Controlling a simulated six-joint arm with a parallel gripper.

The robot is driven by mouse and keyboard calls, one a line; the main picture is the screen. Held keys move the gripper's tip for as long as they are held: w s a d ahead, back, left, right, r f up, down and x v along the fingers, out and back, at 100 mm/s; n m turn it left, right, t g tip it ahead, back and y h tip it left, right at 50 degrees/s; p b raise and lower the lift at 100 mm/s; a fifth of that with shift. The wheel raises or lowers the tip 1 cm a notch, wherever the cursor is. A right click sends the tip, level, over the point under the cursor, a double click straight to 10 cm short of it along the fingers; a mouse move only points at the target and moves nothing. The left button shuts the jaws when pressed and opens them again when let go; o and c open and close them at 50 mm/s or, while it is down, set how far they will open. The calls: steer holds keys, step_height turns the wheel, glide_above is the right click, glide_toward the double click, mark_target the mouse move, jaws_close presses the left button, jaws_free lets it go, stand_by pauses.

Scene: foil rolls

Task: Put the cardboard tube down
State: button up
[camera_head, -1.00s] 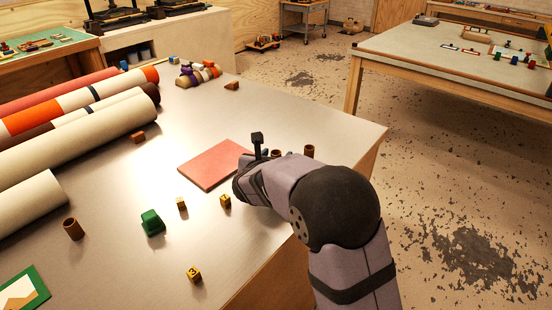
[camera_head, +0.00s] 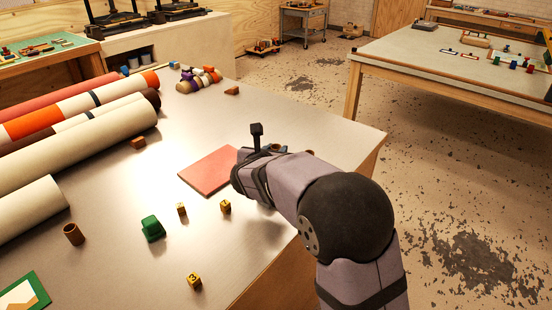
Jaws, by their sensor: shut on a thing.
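My gripper (camera_head: 246,176) is at the end of my arm, low over the right side of the table, just right of the salmon-pink pad. My wrist hides the fingers and most of what they hold, so I cannot see how the held cardboard tube sits or whether it touches the table. A small brown bit (camera_head: 277,147) shows just beyond my wrist. Another brown tube (camera_head: 308,152) barely shows behind my arm. A separate short brown tube (camera_head: 73,234) stands upright at the left of the table.
The pink pad (camera_head: 209,171) lies mid-table (camera_head: 120,270). A green piece (camera_head: 152,228) and wooden number cubes (camera_head: 194,280) are nearer me. Large rolls (camera_head: 80,150) fill the left. Small colored rolls (camera_head: 199,78) lie at the back. The table's right edge (camera_head: 366,155) is close to my arm.

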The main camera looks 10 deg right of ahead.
step_height(320, 180, up, 6)
steer(key=r+n+y+p, duration=0.1)
steer(key=n+y+p, duration=0.35)
steer(key=p, duration=0.45)
glide_above(215, 162)
steer(key=shift+m+t, duration=0.25)
steer(key=shift+t, duration=0.15)
steer(key=shift+f, duration=4.8)
